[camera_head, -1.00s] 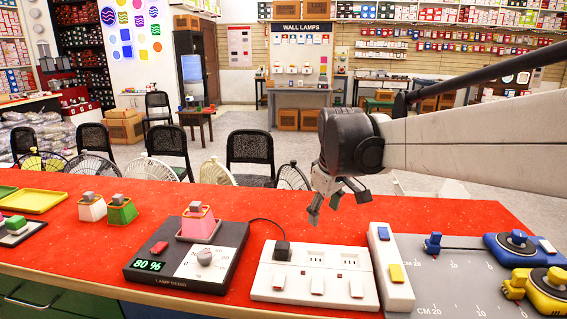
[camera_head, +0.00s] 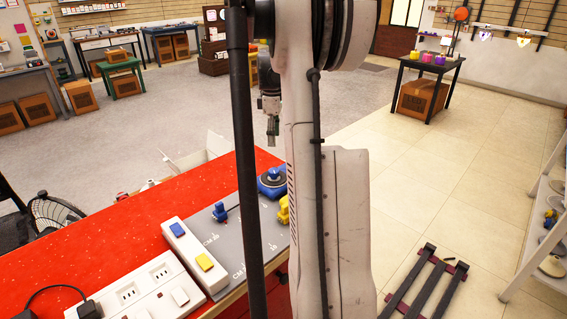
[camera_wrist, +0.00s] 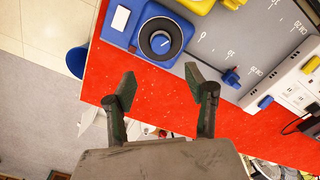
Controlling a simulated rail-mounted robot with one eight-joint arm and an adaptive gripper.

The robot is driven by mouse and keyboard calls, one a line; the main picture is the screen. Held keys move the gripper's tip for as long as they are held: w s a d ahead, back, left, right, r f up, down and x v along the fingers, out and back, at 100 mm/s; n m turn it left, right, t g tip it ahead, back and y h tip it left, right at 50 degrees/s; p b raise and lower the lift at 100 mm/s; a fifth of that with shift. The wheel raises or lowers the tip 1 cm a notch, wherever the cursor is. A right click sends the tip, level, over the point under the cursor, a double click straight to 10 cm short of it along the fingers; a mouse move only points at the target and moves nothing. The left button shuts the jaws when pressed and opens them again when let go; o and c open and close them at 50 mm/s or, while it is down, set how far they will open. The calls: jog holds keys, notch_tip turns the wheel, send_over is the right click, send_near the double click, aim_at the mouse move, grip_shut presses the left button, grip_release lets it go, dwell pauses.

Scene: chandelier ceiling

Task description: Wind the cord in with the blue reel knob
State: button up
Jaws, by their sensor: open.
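The blue reel (camera_head: 272,183) sits at the far end of the grey scale board (camera_head: 240,243), near the red counter's edge. In the wrist view its round knob (camera_wrist: 160,42) is black-rimmed with a blue centre, on a blue housing (camera_wrist: 120,23) with a white patch. The blue cord end (camera_wrist: 231,76) lies along the board; it also shows in the head view (camera_head: 220,212). My gripper (camera_wrist: 165,88) is open and empty. Its fingers are apart, below the knob in the wrist view; no contact shows.
A yellow reel (camera_head: 284,210) stands beside the blue one, partly hidden by my arm. A white switch strip (camera_head: 195,257) with blue and yellow buttons and a white socket panel (camera_head: 140,297) lie to the left. Bare red counter (camera_head: 110,222) lies behind them.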

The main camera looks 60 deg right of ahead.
aim_at(274, 170)
notch_tip(274, 170, down, 14)
jog(key=shift+w+r+b, duration=0.1)
jog(key=shift+r+b, duration=0.05)
jog(key=shift+b, duration=0.2)
jog(key=c, duration=1.1)
jog(key=shift+c, duration=0.2)
